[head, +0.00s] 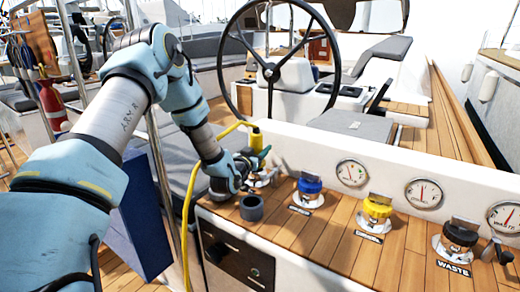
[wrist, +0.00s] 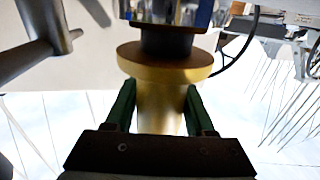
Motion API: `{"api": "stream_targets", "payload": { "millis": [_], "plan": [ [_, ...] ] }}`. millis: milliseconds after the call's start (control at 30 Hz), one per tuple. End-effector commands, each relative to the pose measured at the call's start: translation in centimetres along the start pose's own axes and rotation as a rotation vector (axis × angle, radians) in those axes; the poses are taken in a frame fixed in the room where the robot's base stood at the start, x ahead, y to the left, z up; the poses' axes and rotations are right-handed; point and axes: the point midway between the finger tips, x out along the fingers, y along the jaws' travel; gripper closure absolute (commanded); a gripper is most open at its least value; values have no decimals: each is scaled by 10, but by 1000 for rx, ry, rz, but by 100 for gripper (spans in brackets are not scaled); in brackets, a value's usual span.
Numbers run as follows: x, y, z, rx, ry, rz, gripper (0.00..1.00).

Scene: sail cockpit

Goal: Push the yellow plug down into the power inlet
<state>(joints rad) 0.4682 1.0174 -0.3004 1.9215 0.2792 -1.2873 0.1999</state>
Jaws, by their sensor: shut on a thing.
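The yellow plug (head: 256,138) stands roughly upright with its yellow cable arching away to the left and down. My gripper (head: 262,156) is shut on it, green fingers on either side of its body. In the wrist view the plug (wrist: 163,72) shows a wide yellow flange and a dark nose between flange and metal. The power inlet, seen as a shiny metal fitting (wrist: 170,12) at the wrist view's top edge, lies in line with the nose. The nose meets it in the picture; how deep it sits I cannot tell. In the head view my gripper largely hides the inlet.
A dark grey ring (head: 252,208) stands on the wooden ledge, close to my wrist. Blue (head: 310,184), yellow (head: 378,206) and black (head: 461,234) capped fittings follow to the right. White panel with gauges (head: 351,173) rises behind. The cable (head: 189,200) hangs beside the ledge.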

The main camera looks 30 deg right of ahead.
Motion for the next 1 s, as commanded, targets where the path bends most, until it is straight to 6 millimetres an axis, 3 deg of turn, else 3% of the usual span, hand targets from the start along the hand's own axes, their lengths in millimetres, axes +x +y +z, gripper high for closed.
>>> {"api": "stream_targets", "payload": {
  "millis": [767, 800, 900, 1000],
  "plan": [
    [0, 0, 15, 0, 2, 0, 100],
    [0, 0, 14, 0, 2, 0, 42],
    [0, 0, 14, 0, 2, 0, 33],
    [0, 0, 14, 0, 1, 0, 33]
  ]
}}
